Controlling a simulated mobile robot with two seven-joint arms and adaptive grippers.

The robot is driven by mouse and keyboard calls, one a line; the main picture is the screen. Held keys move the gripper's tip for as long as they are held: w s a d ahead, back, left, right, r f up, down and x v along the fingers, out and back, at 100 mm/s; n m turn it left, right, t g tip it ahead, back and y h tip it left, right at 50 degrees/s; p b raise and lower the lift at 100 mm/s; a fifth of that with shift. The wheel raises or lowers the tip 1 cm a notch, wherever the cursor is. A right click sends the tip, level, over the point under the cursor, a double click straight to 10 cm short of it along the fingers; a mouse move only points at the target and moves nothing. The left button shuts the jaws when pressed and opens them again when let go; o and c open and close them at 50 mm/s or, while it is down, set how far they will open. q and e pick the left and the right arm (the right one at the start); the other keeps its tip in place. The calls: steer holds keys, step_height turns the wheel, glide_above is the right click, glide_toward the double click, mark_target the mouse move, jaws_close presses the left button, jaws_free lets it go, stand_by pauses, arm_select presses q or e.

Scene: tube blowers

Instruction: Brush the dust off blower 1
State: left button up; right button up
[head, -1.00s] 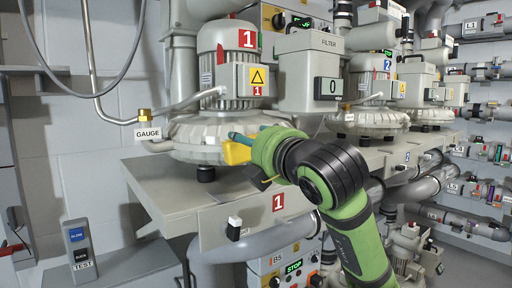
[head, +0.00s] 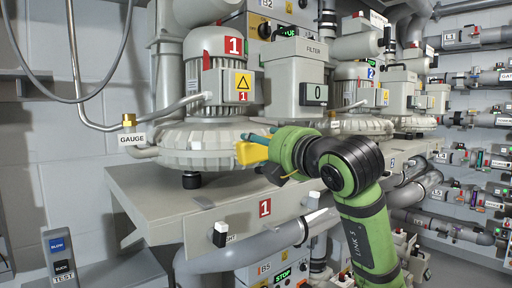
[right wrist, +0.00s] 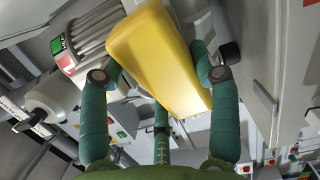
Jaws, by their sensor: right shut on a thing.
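Blower 1 (head: 205,140) stands on a grey shelf, with a red 1 on its grey motor (head: 222,75) and a wide ribbed casing below. My right gripper (head: 266,142) is at the casing's right side, shut on a yellow block-like tool (head: 248,153). In the right wrist view the tool (right wrist: 160,58) sits between green fingers (right wrist: 160,85), with the ribbed motor (right wrist: 90,38) to its left. I see no bristles, and cannot tell whether the tool touches the casing. No dust can be made out. My left gripper is not in view.
The shelf (head: 150,205) has a red 1 plate on its front edge. A filter box (head: 300,80) stands right of the motor. A brass gauge fitting (head: 129,121) and pipe are at the left. Blower 2 (head: 358,90) stands behind my arm. A BLOW/SUCK/TEST switch box (head: 60,255) is lower left.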

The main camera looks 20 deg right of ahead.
steer(key=shift+w+d, duration=0.15)
steer(key=shift+d, duration=0.75)
steer(key=shift+a, duration=0.15)
steer(key=shift+s+a+b, duration=0.2)
steer(key=shift+a+b, duration=0.05)
steer(key=shift+a, duration=0.95)
steer(key=shift+s+a+b, duration=0.2)
steer(key=shift+a, duration=1)
steer(key=shift+s+a+b, duration=0.2)
steer(key=shift+a+b, duration=0.05)
steer(key=shift+a, duration=0.95)
